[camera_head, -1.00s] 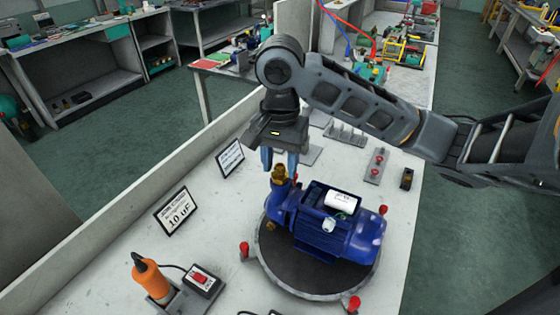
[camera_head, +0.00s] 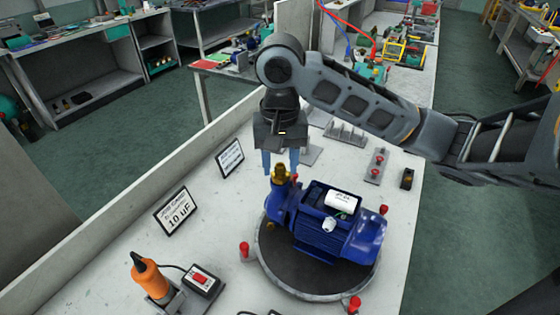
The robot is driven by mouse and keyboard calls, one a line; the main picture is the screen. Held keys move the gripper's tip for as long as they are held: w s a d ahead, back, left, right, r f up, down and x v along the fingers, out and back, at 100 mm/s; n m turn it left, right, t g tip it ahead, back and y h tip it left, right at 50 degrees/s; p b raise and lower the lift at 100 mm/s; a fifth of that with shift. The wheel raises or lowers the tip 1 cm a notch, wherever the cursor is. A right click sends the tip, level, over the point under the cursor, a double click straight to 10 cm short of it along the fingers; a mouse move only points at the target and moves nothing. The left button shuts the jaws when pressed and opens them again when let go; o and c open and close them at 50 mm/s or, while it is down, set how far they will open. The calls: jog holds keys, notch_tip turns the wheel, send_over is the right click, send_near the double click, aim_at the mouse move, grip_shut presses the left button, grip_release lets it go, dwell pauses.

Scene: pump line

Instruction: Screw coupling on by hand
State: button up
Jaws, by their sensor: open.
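A brass coupling (camera_head: 279,173) sits upright on the port at the left end of the blue pump (camera_head: 322,222). The pump stands on a round dark turntable (camera_head: 290,270). My gripper (camera_head: 280,162) points down right over the coupling, with its blue fingers open on either side of the coupling's top. From this view I cannot tell whether the fingers touch it. How far the coupling is threaded on cannot be seen.
Two signs, one reading 10 uF (camera_head: 175,210) and another (camera_head: 230,157), stand left of the pump. An orange tool (camera_head: 149,277) and a switch box (camera_head: 201,280) are front left. Red knobs (camera_head: 244,249) ring the turntable. A low wall (camera_head: 130,200) borders the bench.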

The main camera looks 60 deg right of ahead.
jog(key=n, duration=0.3)
jog(key=shift+n, duration=0.3)
dwell(0.5)
jog(key=shift+c, duration=0.2)
grip_shut()
jog(key=shift+m, duration=1.8)
